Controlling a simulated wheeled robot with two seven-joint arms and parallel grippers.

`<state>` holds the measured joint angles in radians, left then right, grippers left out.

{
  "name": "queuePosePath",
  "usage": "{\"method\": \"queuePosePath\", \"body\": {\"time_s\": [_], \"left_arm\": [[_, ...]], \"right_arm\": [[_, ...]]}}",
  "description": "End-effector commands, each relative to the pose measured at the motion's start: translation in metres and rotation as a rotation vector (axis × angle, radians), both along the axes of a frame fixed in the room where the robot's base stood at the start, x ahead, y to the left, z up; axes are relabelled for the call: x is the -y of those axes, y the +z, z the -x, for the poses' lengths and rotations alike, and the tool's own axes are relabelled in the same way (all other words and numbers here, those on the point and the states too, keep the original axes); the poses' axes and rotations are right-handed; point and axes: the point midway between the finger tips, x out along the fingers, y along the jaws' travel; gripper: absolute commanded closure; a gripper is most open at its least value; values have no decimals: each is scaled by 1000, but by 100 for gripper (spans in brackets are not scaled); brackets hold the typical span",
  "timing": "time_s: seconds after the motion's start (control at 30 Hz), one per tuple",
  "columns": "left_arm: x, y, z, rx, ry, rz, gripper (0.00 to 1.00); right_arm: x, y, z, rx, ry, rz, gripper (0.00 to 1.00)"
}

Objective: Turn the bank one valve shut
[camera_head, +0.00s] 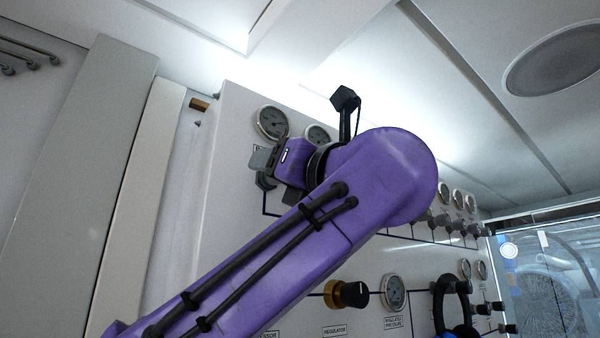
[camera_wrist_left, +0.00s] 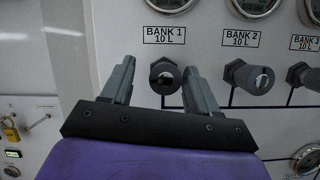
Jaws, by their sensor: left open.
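The bank one valve (camera_wrist_left: 165,76) is a dark knob on a black hex fitting, under the "BANK 1 10 L" label (camera_wrist_left: 164,35) in the left wrist view. My left gripper (camera_wrist_left: 160,80) is open, with one finger on each side of the knob. I cannot tell whether the fingers touch it. In the head view my purple left arm reaches up to the panel (camera_head: 232,115), and the left gripper (camera_head: 264,165) is at the valve below the leftmost gauge (camera_head: 271,123). The arm hides much of the panel there. My right gripper is not in view.
The bank two valve (camera_wrist_left: 250,76) stands close to the right of the gripper, with another valve (camera_wrist_left: 303,75) beyond it. A regulator knob (camera_head: 346,294) and a gauge (camera_head: 394,292) are lower on the panel. Padlocks (camera_wrist_left: 10,133) hang at the left.

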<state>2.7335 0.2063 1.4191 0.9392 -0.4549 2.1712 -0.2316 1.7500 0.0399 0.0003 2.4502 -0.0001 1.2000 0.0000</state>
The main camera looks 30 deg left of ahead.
Motion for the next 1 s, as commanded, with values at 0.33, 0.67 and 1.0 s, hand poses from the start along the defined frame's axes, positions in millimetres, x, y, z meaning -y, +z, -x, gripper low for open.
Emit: {"method": "queuePosePath", "body": {"time_s": [0.33, 0.67, 1.0], "left_arm": [[-1, 0, -1, 0, 0, 0, 76], [-1, -1, -1, -9, 0, -1, 96], [-2, -2, 1, -146, 1, -58, 96]], "right_arm": [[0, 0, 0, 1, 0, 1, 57], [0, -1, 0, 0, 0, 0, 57], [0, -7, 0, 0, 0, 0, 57]]}}
